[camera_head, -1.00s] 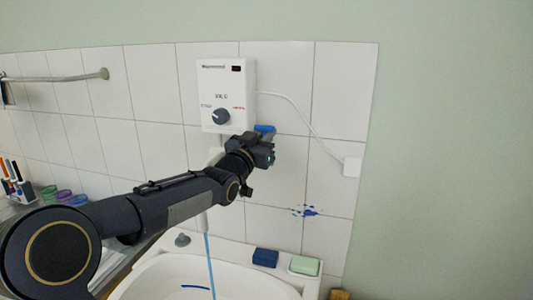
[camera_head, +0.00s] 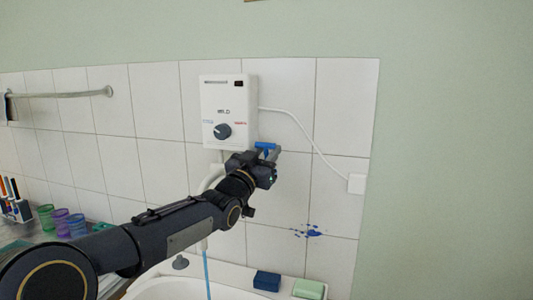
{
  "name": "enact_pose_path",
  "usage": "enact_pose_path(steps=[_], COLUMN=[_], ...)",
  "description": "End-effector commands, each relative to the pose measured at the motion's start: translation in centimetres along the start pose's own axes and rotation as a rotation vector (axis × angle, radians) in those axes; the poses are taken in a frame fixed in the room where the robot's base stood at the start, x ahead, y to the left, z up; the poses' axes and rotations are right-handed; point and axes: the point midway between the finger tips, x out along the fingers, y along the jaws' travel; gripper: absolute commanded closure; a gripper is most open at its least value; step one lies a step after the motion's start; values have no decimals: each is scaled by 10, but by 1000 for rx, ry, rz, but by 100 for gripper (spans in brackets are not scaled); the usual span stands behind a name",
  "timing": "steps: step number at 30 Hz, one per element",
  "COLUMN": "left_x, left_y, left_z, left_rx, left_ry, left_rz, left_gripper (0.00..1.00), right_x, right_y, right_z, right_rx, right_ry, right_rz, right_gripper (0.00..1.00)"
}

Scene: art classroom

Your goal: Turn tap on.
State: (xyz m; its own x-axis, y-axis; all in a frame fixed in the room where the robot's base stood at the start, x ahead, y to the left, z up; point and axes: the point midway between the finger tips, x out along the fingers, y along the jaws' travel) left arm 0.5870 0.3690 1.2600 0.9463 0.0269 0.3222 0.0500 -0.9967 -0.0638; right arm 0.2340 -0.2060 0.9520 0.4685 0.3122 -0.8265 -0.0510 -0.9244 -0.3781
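A white wall water heater (camera_head: 229,108) with a dark round knob (camera_head: 222,131) hangs on the tiles. A blue tap handle (camera_head: 266,147) shows just under its lower right side. My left gripper (camera_head: 268,158) is at the blue handle, with its fingertips beside or around it; I cannot tell whether they touch it or how far they are apart. The tap body is mostly hidden behind the gripper. A blue stream of water (camera_head: 207,272) hangs below a pale spout hose (camera_head: 211,180) over the white sink (camera_head: 165,289). My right gripper is not in view.
A blue sponge (camera_head: 267,281) and a green soap bar (camera_head: 308,289) lie on the sink's back ledge. Coloured cups (camera_head: 61,222) and a marker holder (camera_head: 17,208) stand at the left. A rail (camera_head: 70,94) is on the wall. A white cable runs to a wall box (camera_head: 356,184).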

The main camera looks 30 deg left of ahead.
Motion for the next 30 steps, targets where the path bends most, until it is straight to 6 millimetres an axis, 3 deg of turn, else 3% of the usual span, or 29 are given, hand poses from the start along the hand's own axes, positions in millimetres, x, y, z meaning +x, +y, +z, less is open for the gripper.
enact_pose_path(steps=[5, 18, 30], left_x=[-8, -73, -78], left_y=[0, 0, 0], left_z=[0, 0, 0], left_rx=[4, 3, 0], left_ry=[0, 0, 0], left_rz=[-1, 0, 0], left_gripper=[69, 69, 69], right_x=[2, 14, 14], right_y=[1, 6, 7], right_z=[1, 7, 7], right_rx=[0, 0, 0], right_ry=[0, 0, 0], right_rz=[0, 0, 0], right_gripper=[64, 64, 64])
